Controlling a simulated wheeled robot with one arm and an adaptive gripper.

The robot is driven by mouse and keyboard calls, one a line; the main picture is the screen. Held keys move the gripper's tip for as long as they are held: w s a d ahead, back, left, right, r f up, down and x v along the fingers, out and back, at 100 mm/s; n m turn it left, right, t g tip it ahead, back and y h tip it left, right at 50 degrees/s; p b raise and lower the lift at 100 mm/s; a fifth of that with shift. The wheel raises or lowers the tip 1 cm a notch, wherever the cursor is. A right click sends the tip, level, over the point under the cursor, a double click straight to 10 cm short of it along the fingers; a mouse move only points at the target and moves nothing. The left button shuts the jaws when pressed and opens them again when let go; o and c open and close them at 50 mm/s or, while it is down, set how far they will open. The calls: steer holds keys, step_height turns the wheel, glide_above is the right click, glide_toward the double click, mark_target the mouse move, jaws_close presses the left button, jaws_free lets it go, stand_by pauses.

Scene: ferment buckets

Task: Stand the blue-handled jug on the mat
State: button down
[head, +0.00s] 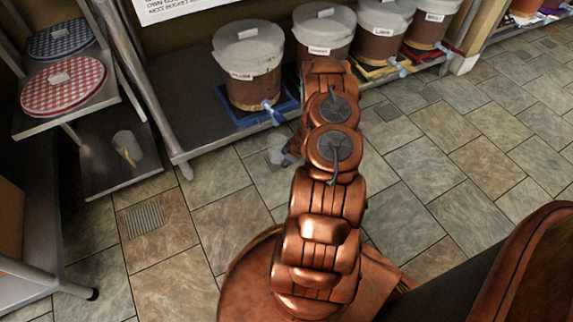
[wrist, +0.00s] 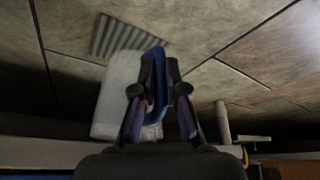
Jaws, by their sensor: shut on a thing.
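The jug is a pale, translucent vessel (wrist: 112,100) with a blue handle (wrist: 235,82). In the wrist view my gripper (wrist: 158,95) is shut on that handle, and the jug body hangs to the left of the fingers. In the head view the jug (head: 276,150) shows small beside my gripper (head: 293,151), over the floor in front of the low shelf. My arm hides part of the gripper. A blue mat (head: 232,103) lies on the shelf under the leftmost bucket (head: 248,88), behind and left of the jug.
More lidded buckets (head: 325,45) with taps stand to the right on coloured mats. A blue tap (head: 270,108) juts out over the blue mat. A yellow-handled jug (head: 126,147) stands on the low left shelf. A shelf leg (head: 183,165) stands near. The tiled floor is clear.

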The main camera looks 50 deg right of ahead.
steer(key=shift+w+d+f+b, duration=0.2)
steer(key=shift+f+b, duration=0.1)
steer(key=shift+f, duration=0.3)
steer(key=shift+w+d+f+b, duration=0.15)
steer(key=shift+f+b, duration=0.2)
steer(key=shift+f, duration=0.2)
steer(key=shift+w+d+f+b, duration=0.1)
steer(key=shift+d+f+b, duration=0.15)
steer(key=shift+f, duration=0.35)
steer(key=shift+f, duration=0.15)
steer(key=c, duration=1.2)
jaws_free()
